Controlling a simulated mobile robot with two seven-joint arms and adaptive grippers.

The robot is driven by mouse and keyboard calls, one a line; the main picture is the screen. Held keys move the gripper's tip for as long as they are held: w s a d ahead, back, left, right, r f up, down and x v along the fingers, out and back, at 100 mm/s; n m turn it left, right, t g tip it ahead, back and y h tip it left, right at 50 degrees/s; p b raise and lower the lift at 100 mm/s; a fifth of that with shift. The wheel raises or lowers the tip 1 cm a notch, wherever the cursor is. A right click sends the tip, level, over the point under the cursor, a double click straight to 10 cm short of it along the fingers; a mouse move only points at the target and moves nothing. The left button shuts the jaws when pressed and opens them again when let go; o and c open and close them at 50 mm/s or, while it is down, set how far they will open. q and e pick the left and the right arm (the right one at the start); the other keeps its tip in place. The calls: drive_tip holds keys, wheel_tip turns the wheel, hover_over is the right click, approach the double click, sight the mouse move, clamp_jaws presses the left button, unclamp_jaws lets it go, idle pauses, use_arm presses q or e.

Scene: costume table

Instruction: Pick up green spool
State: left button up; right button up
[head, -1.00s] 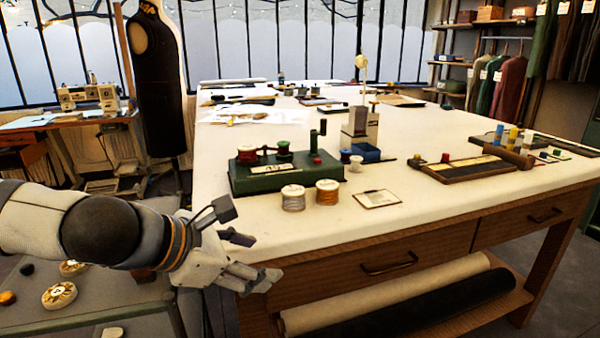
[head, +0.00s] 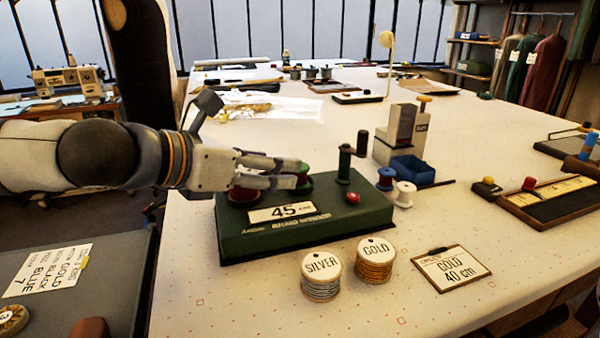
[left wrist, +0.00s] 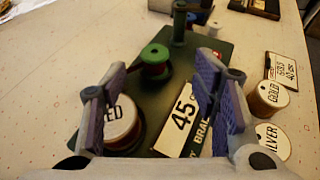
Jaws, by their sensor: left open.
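The green spool (head: 305,183) stands on the green braid winder (head: 300,228) and is partly hidden behind my left gripper's fingers in the head view. In the left wrist view the green spool (left wrist: 154,58) shows its green top, beyond and roughly between the open fingers. My left gripper (head: 298,174) reaches in from the left, just above the winder, open and empty. It also shows in the left wrist view (left wrist: 160,88). A red-labelled spool (left wrist: 122,122) is closer, beside the left finger. Whether a finger touches either spool I cannot tell. My right gripper is not in view.
The winder's crank post (head: 346,163) stands right of the green spool. Silver (head: 321,276) and gold (head: 375,260) spools and a gold card (head: 451,268) lie in front. A blue tray (head: 412,170) and small spools sit behind right.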

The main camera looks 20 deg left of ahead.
sight(299, 176)
use_arm(q)
drive_tip(key=x, duration=0.2)
drive_tip(key=b+x, duration=0.1)
drive_tip(key=x, duration=0.1)
drive_tip(key=a+f+x, duration=0.1)
drive_tip(key=x, duration=0.1)
drive_tip(key=shift+w+d+f+b, duration=0.1)
drive_tip(key=shift+w+d+b, duration=0.05)
drive_tip(key=shift+b, duration=0.25)
drive_tip(key=shift+w+d, duration=0.2)
drive_tip(key=shift+w, duration=0.1)
drive_tip(key=shift+r, duration=0.25)
drive_tip(key=c, duration=1)
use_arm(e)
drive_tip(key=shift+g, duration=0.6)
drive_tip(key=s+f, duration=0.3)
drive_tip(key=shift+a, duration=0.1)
use_arm(q)
drive_tip(key=shift+c, duration=0.2)
